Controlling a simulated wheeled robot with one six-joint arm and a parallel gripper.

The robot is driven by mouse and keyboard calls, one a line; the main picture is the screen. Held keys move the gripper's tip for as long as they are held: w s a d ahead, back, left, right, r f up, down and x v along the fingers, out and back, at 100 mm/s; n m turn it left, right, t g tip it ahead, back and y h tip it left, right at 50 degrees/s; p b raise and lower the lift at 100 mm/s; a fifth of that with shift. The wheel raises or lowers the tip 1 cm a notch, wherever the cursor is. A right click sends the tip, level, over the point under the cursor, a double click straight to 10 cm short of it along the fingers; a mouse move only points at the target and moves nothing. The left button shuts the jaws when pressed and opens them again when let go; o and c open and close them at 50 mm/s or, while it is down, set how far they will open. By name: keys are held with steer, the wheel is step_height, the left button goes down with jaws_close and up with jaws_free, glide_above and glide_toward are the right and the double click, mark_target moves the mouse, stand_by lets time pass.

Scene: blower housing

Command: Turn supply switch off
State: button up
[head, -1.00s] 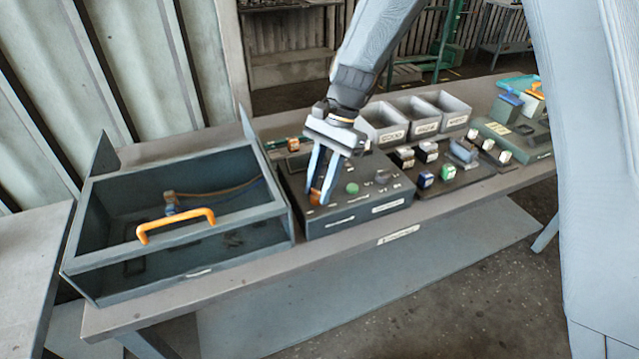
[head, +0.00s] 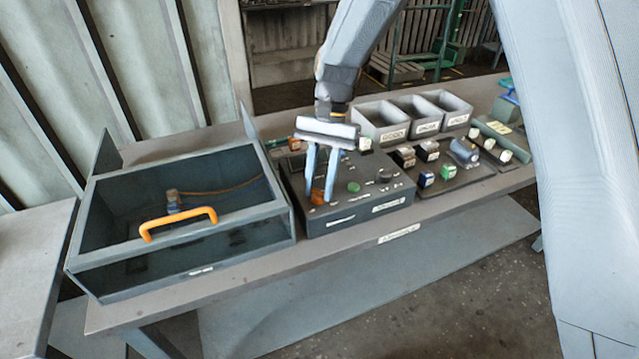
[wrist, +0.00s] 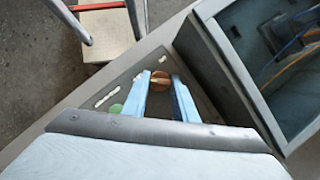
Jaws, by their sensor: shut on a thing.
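A dark control box (head: 360,205) stands on the bench, with an orange rotary knob (head: 317,197) at its front left. The knob looks like the supply switch, but its label is too small to read. My gripper (head: 323,196) points down at it with blue fingers. In the wrist view the orange knob (wrist: 160,80) sits between the two fingertips, and my gripper (wrist: 161,76) is shut on it. The fingers partly hide the knob in the head view. A green button (head: 353,187) is to its right.
Behind and right are grey bins (head: 381,125) and a black board with small coloured blocks (head: 447,172). The floor in front is clear.

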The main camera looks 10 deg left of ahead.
steer(key=o, duration=1)
steer(key=shift+o, duration=0.2)
steer(key=b+v, duration=0.2)
steer(key=v, duration=0.6)
